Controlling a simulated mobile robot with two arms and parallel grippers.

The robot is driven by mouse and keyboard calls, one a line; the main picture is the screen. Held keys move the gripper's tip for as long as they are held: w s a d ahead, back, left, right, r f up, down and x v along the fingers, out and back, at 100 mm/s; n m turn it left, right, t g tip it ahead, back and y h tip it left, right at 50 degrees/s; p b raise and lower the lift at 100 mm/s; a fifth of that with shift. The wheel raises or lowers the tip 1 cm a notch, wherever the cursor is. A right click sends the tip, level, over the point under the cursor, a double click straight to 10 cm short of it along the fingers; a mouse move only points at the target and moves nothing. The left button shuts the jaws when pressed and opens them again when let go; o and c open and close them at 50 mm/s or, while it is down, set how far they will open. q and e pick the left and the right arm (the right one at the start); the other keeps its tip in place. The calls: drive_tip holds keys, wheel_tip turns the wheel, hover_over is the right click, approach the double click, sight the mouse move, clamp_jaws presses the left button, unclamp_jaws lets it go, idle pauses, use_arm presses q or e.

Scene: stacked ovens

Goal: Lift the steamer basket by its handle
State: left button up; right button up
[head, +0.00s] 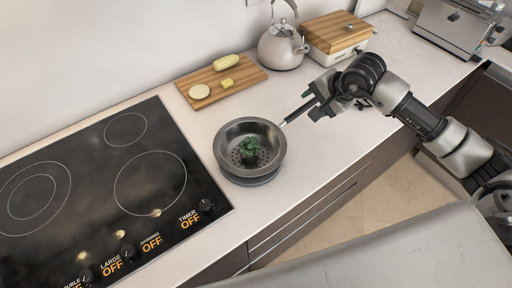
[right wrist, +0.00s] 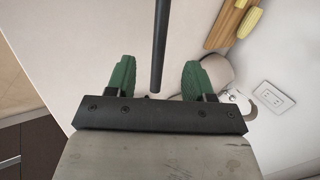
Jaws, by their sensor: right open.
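The steamer basket (head: 222,150) is a round metal bowl with a perforated bottom and a green vegetable inside. It sits upright on the white counter, on a round grey base. Its thin black handle (head: 301,110) points up and right toward my right gripper (head: 316,102). In the right wrist view, my right gripper (right wrist: 157,78) is open, with its green fingers on either side of the dark handle (right wrist: 161,35). A gap shows on both sides, and neither finger appears to touch it. My left gripper is not in view.
A black cooktop (head: 90,190) lies left of the basket. Behind the basket are a cutting board (head: 245,78) with food pieces and a kettle (head: 282,48). A wooden-topped box (head: 335,33) stands behind my right arm. The counter's front edge is close to the basket.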

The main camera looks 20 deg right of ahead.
sight(301, 110)
drive_tip(key=p+x, duration=0.1)
drive_tip(key=x, duration=0.3)
drive_tip(key=shift+w+a+f, duration=0.1)
drive_tip(key=shift+w+f, duration=0.05)
drive_tip(key=shift+f, duration=0.05)
drive_tip(key=p+x, duration=0.2)
drive_tip(key=x, duration=0.2)
drive_tip(key=shift+w+a+f+p, duration=0.1)
drive_tip(key=shift+w+f+p, duration=0.05)
drive_tip(key=shift+f+p, duration=0.15)
drive_tip(key=shift+w+f, duration=0.2)
drive_tip(key=shift+f, duration=0.1)
drive_tip(key=c, duration=1)
drive_tip(key=shift+r, duration=0.1)
